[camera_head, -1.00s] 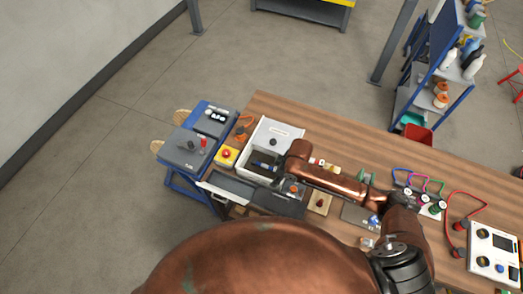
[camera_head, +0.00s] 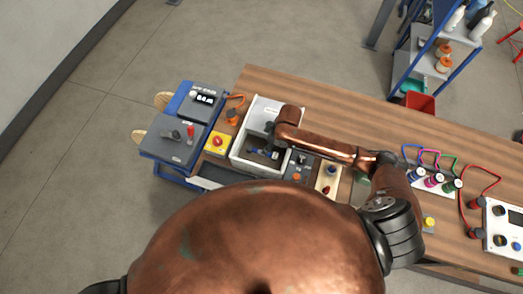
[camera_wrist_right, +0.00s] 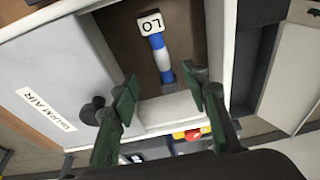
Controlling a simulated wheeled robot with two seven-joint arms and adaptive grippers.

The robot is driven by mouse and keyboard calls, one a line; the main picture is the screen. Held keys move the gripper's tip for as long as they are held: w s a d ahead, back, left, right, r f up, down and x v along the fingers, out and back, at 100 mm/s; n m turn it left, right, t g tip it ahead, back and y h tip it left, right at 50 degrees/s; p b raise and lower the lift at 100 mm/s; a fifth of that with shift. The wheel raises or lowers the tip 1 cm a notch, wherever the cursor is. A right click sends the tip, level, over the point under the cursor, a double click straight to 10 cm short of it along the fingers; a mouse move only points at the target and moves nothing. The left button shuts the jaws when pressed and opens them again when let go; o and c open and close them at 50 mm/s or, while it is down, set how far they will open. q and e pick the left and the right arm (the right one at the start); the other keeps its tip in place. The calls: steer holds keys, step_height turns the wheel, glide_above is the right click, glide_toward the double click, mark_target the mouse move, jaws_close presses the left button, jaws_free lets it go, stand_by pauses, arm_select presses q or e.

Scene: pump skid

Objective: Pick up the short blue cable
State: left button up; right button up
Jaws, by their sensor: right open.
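A short blue-and-white banded piece (camera_wrist_right: 160,52) with a white tag reading "LO" lies in the brown-floored compartment of a white box in the right wrist view. It looks like the short blue cable, and blue also shows inside the box in the head view (camera_head: 266,153). My right gripper (camera_wrist_right: 162,80) is open and empty, its fingertips on either side of the piece's near end, apart from it. In the head view my right arm's copper end covers the box's right side and hides the fingers. My left gripper is out of view.
The white box (camera_head: 238,158) has walls around the compartment and a raised grey lid marked "VACUUM AIR" (camera_wrist_right: 48,110). A yellow box with a red button (camera_head: 217,143) stands to its left. Terminals with coloured leads (camera_head: 434,180) stand at the right. Bare wood lies behind the box.

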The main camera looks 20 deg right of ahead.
steer(key=shift+a+p+x, duration=0.2)
steer(key=shift+p+x, duration=0.35)
steer(key=shift+x, duration=3.05)
steer(key=shift+s, duration=0.1)
steer(key=shift+c, duration=0.4)
steer(key=shift+r, duration=0.1)
steer(key=c, duration=1)
jaws_close()
steer(key=shift+r, duration=0.1)
